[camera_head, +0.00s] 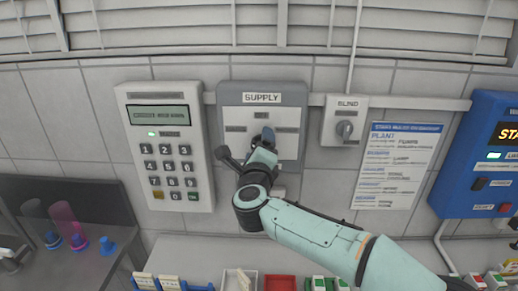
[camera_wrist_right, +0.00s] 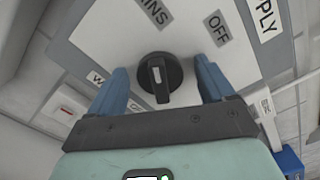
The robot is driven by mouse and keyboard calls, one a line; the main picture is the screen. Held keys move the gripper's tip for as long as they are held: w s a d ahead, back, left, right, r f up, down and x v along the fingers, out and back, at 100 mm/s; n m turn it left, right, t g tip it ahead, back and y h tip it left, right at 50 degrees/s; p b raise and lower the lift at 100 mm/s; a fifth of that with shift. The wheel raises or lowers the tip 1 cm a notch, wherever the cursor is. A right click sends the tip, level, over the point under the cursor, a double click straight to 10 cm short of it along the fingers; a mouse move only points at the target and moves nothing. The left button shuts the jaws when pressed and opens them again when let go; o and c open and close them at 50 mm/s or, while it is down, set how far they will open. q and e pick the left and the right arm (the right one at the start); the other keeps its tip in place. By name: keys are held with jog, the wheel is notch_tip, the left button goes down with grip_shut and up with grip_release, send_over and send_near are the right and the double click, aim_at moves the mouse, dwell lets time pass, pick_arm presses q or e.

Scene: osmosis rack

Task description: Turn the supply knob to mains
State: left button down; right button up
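The grey supply panel (camera_head: 290,97) is on the tiled wall, labelled SUPPLY. Its black round knob (camera_wrist_right: 160,80) shows in the right wrist view, with a raised bar and a small white mark. The bar runs nearly upright in that picture, its upper end towards the MAINS label (camera_wrist_right: 155,12). The OFF label (camera_wrist_right: 215,28) is to the upper right. My right gripper (camera_head: 264,138) is at the panel and hides the knob in the head view. Its blue fingers (camera_wrist_right: 163,85) are open, one on each side of the knob, with small gaps. My left gripper is not in view.
A keypad box (camera_head: 167,150) is left of the panel. A BLIND switch (camera_head: 345,120), a notice (camera_head: 396,163) and a blue control box (camera_head: 488,160) are to the right. Below is a counter with a red tray (camera_head: 280,283) and small items.

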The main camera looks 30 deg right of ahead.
jog(key=shift+s, duration=0.1)
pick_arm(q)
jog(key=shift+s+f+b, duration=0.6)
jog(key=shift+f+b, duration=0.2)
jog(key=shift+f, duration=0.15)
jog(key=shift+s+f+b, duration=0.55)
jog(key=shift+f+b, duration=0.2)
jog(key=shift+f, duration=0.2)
pick_arm(e)
jog(key=v, duration=1.3)
jog(key=shift+a, duration=0.15)
jog(key=shift+f, duration=0.1)
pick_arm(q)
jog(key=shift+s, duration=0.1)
